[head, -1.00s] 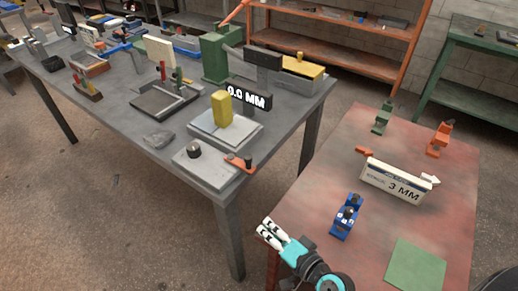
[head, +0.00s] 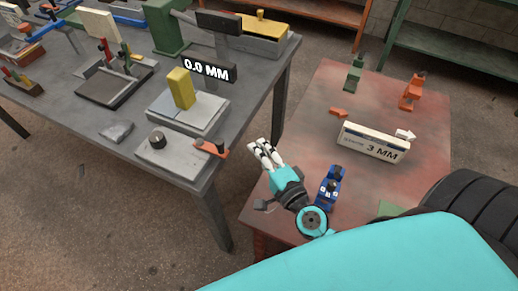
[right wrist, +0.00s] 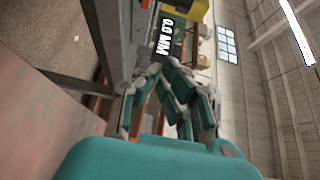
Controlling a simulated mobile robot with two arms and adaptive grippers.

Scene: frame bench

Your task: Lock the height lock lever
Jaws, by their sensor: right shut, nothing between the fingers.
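A small orange lever (head: 211,149) sits at the right corner of a grey plate (head: 176,164) with a dark round knob (head: 156,139), near the grey bench's front corner. It looks like the height lock lever, though no label shows. Behind it a yellow block (head: 180,88) stands on a grey base (head: 188,113), beside a display reading 0.0 MM (head: 208,69). My right gripper (head: 260,151) is shut and empty, to the right of the lever and apart from it. Its fingers also show in the right wrist view (right wrist: 168,88), with the display beyond. My left gripper is not in view.
The reddish table (head: 300,110) carries a 3 MM sign block (head: 373,143), a blue fixture (head: 330,186), a green one (head: 354,73) and an orange one (head: 411,92). A floor gap separates it from the grey bench (head: 95,135). My teal arm fills the lower right.

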